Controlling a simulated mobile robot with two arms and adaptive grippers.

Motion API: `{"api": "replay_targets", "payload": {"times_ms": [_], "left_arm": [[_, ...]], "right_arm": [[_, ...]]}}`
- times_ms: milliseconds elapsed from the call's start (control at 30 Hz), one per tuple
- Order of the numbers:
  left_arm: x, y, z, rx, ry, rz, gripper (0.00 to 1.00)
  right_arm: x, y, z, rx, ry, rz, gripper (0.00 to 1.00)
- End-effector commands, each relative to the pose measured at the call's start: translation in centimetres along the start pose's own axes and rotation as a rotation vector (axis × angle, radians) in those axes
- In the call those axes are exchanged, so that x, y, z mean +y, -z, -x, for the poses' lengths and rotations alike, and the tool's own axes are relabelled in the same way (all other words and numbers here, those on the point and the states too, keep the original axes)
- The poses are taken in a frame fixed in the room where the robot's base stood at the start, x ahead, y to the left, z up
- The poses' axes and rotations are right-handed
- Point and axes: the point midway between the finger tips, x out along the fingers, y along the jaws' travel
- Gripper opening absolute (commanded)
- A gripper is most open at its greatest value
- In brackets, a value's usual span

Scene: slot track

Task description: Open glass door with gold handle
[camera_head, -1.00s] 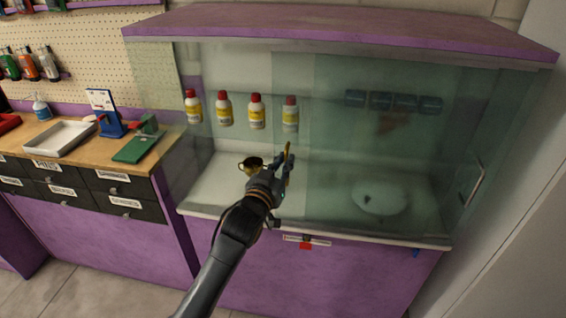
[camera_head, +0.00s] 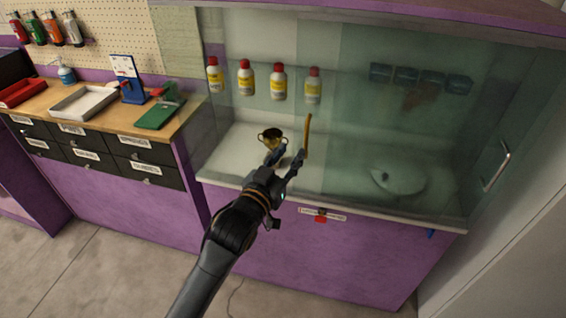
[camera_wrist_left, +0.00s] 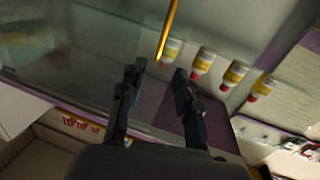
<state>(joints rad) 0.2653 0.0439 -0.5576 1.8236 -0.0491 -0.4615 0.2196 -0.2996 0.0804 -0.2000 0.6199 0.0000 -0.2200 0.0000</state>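The gold handle (camera_head: 308,136) is an upright bar on the glass front of the purple cabinet. It also shows at the top of the left wrist view (camera_wrist_left: 168,28). The glass door (camera_head: 325,100) is see-through, and its exact edges are hard to tell. My left gripper (camera_head: 289,156) is just below and left of the handle in the head view. Its two fingers are apart in the left wrist view (camera_wrist_left: 158,77), with nothing between them. The handle lies beyond the fingertips, and the remaining gap is hard to judge. My right gripper is not in view.
Behind the glass are several red-capped bottles (camera_head: 278,82), a gold cup (camera_head: 271,139) and a pale round object (camera_head: 398,180). A silver handle (camera_head: 497,167) is at the right end. A workbench with drawers (camera_head: 150,170) stands left. The floor in front looks clear.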

Motion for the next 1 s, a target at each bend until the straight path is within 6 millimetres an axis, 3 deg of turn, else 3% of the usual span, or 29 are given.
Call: {"api": "replay_targets", "payload": {"times_ms": [233, 767, 867, 967, 1000], "left_arm": [[0.0, 0.0, 2.6, 0.0, 0.0, 0.0, 0.33], [0.0, -0.1, 2.8, -0.002, 0.001, 0.0, 0.33], [-0.5, -1.8, 2.7, -0.032, 0.011, 0.003, 0.33], [-1.6, -6.3, 2.7, -0.109, 0.036, 0.01, 0.33], [-2.2, -8.8, 2.8, -0.152, 0.049, 0.013, 0.33]], "right_arm": [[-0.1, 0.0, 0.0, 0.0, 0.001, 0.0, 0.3], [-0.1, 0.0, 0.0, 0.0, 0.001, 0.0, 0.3], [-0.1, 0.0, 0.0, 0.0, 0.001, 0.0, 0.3], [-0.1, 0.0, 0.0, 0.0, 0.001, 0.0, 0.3], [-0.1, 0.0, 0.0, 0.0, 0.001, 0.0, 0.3]]}}
